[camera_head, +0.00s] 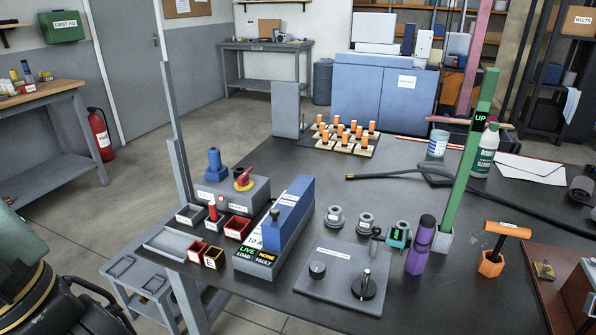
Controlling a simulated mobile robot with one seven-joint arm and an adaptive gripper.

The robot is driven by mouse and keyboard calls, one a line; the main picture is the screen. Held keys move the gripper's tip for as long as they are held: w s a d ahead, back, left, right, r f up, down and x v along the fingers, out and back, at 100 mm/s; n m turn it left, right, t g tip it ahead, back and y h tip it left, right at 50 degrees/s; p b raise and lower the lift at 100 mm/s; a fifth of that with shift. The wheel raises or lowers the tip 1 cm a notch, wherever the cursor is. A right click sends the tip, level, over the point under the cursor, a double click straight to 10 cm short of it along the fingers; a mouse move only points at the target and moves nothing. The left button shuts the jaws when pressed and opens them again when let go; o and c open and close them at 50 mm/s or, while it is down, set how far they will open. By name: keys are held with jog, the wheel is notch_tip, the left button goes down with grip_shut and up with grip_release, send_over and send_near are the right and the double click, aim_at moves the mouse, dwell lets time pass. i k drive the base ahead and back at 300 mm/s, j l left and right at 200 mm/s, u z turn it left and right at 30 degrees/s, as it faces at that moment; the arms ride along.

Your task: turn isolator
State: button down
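A grey box (228,193) on the left part of the dark bench carries a red rotary handle on a yellow plate (243,179), which looks like the isolator. A blue plug-like part (214,163) stands on the same box. The exact angle of the red handle is too small to tell. Dark jointed parts at the lower left edge look like my gripper (98,308), beside the bench and well apart from the red handle. They are cut off by the frame, and I cannot tell whether the fingers are open or shut.
A blue upright block (288,212) with a LIVE/NONE display stands right of the box. Small trays (237,229) sit in front. A grey panel (342,268) with black knobs, a purple bottle (420,246) and a green post (469,150) stand further right.

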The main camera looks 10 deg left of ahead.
aim_at(243, 181)
jog(key=u, duration=0.55)
jog(key=i+j+z, duration=0.1)
jog(key=i+j, duration=0.4)
jog(key=j, duration=0.2)
jog(key=i+j+z, duration=0.15)
jog(key=j, duration=0.25)
jog(key=i+j+z, duration=0.1)
jog(key=i+j, duration=0.45)
jog(key=j, duration=0.25)
jog(key=i+j+z, duration=0.1)
jog(key=i, duration=0.35)
jog(key=j, duration=0.1)
